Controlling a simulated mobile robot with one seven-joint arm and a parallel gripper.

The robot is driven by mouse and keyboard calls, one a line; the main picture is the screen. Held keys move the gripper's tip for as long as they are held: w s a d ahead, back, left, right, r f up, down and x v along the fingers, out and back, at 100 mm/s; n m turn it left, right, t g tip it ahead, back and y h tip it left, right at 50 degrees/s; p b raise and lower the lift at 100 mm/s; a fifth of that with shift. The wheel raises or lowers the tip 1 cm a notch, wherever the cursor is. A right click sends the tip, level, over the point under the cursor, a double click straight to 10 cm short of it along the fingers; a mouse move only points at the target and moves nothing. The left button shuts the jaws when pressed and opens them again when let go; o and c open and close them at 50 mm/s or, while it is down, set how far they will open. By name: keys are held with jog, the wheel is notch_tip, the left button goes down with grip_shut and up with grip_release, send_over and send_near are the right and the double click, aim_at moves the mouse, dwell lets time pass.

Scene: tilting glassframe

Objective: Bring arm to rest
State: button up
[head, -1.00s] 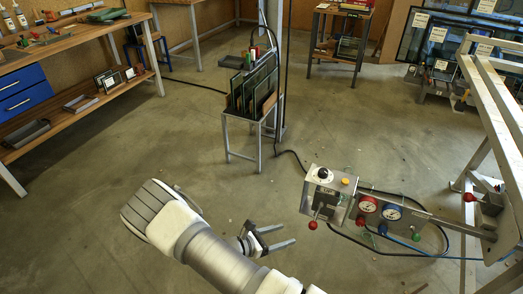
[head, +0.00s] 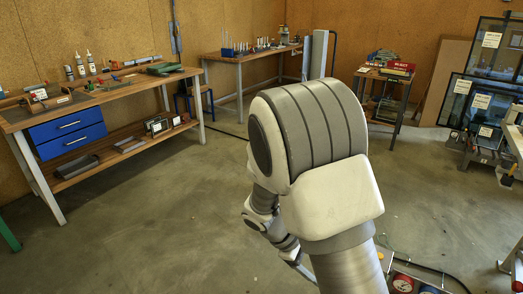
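My white and grey arm is folded up close to the camera and fills the middle of the head view. My gripper (head: 304,271) shows only in part, low and just left of the arm's upright link, pointing down to the right. The rest of it is hidden behind that link, so its opening cannot be seen. I see nothing held in the part that shows.
A workbench (head: 120,88) with blue drawers (head: 68,136) stands at left, and another bench (head: 250,55) at the back. A small table (head: 384,76) and glass panes (head: 478,100) are at right. Gauges (head: 402,283) show at the bottom right. The floor (head: 160,220) at left is clear.

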jog(key=s+r+m+t+y+p, duration=0.2)
jog(key=s+r, duration=0.5)
jog(key=r, duration=0.7)
jog(key=s+r+m+t+y+p, duration=0.3)
jog(key=s+r+m, duration=0.5)
jog(key=r, duration=0.6)
jog(key=m+t+y, duration=0.1)
jog(key=y, duration=0.1)
jog(key=shift+s+r+y+p, duration=0.25)
jog(key=shift+r+y+p, duration=0.05)
jog(key=shift+r+y, duration=0.1)
jog(key=shift+d, duration=0.1)
